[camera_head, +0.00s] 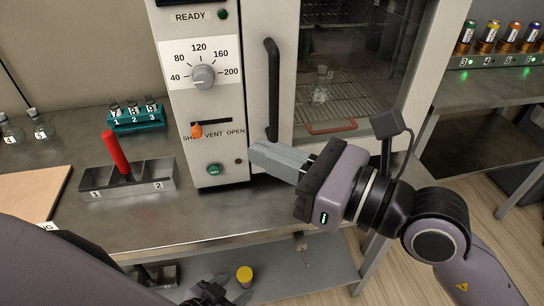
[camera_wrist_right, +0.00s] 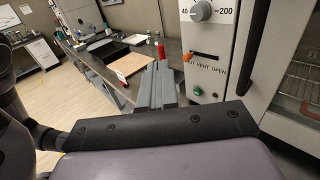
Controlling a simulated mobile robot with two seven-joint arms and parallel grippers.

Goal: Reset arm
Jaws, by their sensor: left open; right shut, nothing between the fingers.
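My right gripper (camera_head: 256,150) is in front of the oven (camera_head: 210,130), near the lower end of the dark door handle (camera_head: 272,90). Its grey fingers are shut with nothing between them. In the right wrist view the shut fingers (camera_wrist_right: 157,72) point towards the bench. I cannot tell whether they touch the oven front. My left gripper (camera_head: 217,291) is low at the bottom edge, below the bench front and beside a yellow-topped item (camera_head: 244,275). It is open; my left arm hides part of the lower left.
The oven has a dial (camera_head: 203,77), an orange vent lever (camera_head: 196,130) near the left end and a green button (camera_head: 213,169). Its glass door looks closed.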

